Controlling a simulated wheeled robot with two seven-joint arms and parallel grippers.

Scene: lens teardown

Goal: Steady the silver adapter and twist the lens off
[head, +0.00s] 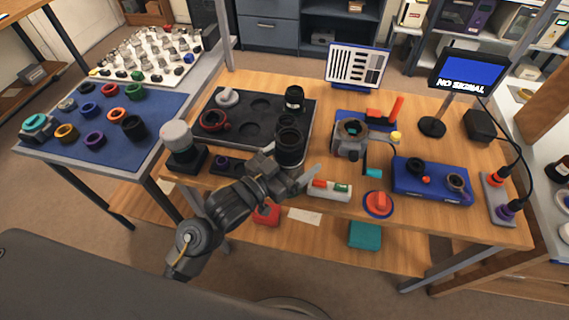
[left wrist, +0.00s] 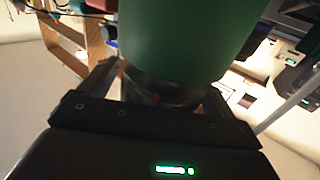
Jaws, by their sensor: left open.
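A tall black lens (head: 289,146) stands upright near the front edge of the wooden bench, in front of the dark tray. My left gripper (head: 290,170) is open, low at the lens's near side, with one pale finger showing to its right. In the left wrist view a large dark green cylinder (left wrist: 190,35) fills the space ahead of my left gripper (left wrist: 163,88). A shiny dark band (left wrist: 160,90) lies at its end, between the fingers. I cannot tell whether the fingers touch it. I cannot clearly pick out the silver adapter. My right gripper is not in view.
A dark tray (head: 262,104) lies behind the lens. A grey-topped jar (head: 176,136) stands left.

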